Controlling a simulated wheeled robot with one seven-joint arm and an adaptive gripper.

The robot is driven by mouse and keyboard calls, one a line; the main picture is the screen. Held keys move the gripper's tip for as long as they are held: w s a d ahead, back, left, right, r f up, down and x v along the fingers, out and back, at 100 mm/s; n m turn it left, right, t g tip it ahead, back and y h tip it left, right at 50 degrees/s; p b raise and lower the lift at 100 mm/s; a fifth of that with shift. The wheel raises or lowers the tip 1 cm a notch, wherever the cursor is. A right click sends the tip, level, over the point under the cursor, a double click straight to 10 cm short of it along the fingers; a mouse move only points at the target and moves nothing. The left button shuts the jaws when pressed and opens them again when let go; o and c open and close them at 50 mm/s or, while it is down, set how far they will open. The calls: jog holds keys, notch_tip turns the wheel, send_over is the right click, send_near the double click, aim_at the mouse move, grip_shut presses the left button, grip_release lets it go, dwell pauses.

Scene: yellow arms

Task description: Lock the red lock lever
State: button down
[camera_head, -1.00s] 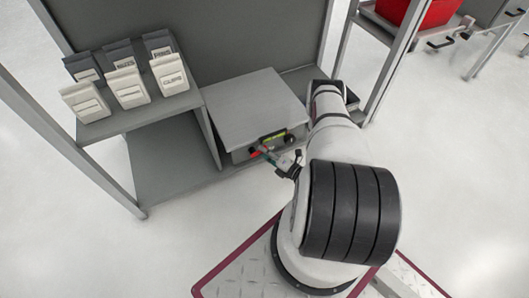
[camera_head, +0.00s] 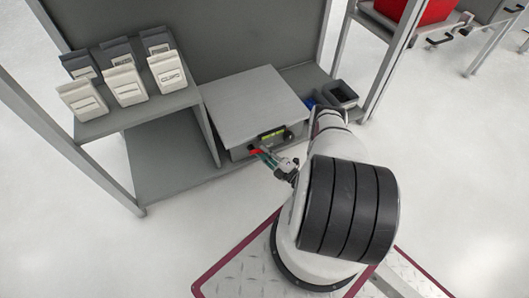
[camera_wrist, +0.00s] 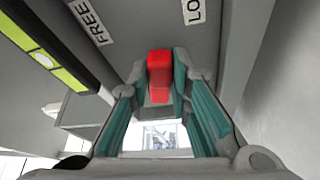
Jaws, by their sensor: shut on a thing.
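The red lock lever (camera_wrist: 159,68) sits on the front of a grey box, between my gripper's two teal-padded fingers in the wrist view. My gripper (camera_wrist: 158,84) is shut on the lever. A "FREE" label (camera_wrist: 90,22) is at upper left of the lever, and a partly cut-off label starting "LO" (camera_wrist: 194,10) is at upper right. In the head view the grey box (camera_head: 253,105) stands on the lower shelf. The red lever (camera_head: 255,151) shows small at its front left, with my gripper (camera_head: 268,157) reaching it from the right.
A yellow-green panel (camera_head: 272,135) and a dark handle are on the box front. White and dark labelled holders (camera_head: 124,84) stand on a raised shelf to the left. Dark bins (camera_head: 339,93) are right of the box. Rack posts stand on both sides.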

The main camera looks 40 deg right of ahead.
dwell(0.3)
jog(key=c, duration=1.5)
grip_release()
